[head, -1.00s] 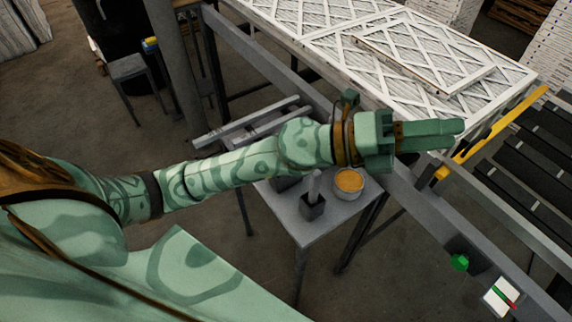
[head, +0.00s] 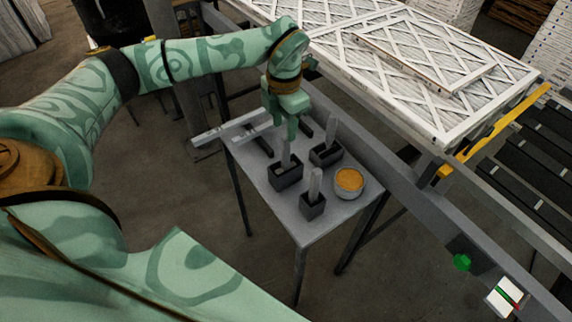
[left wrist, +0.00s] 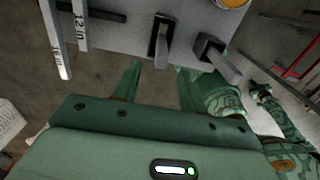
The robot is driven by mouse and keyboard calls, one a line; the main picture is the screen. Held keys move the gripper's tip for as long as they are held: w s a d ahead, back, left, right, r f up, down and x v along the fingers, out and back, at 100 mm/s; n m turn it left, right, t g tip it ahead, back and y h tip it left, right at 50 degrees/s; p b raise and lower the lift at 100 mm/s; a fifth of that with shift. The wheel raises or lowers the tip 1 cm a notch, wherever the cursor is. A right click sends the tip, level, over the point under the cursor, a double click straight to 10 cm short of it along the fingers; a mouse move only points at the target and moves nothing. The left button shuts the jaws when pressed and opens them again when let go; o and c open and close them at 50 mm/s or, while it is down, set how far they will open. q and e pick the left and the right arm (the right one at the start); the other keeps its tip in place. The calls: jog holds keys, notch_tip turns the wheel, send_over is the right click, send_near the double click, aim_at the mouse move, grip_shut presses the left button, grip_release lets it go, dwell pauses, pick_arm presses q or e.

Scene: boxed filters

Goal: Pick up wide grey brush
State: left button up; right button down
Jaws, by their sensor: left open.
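Several brush-like tools with dark block bases and upright grey handles stand on a small grey table (head: 262,178). One wide-based brush (head: 285,175) is at the left, another (head: 327,154) stands further back, and a narrower one (head: 312,206) is at the front. I cannot tell which wide one is the named brush. My left gripper (head: 293,130) points down, open and empty, just behind and above the left brush's handle. In the left wrist view its fingers (left wrist: 158,85) are apart with nothing between them; two brushes (left wrist: 160,42) (left wrist: 211,50) show ahead. My right gripper is not in view.
A bowl with orange contents (head: 348,183) stands right of the brushes. Long grey bars (head: 232,127), marked in inches in the wrist view (left wrist: 80,25), lie at the table's left end. A rail and stacked white filters (head: 400,65) stand behind.

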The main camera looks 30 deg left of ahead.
aim_at(285, 148)
pick_arm(q)
notch_tip(285, 148, down, 9)
jog(key=shift+w+d+r+b, duration=0.1)
jog(key=shift+r+b, duration=0.1)
jog(key=shift+b, duration=0.3)
grip_shut()
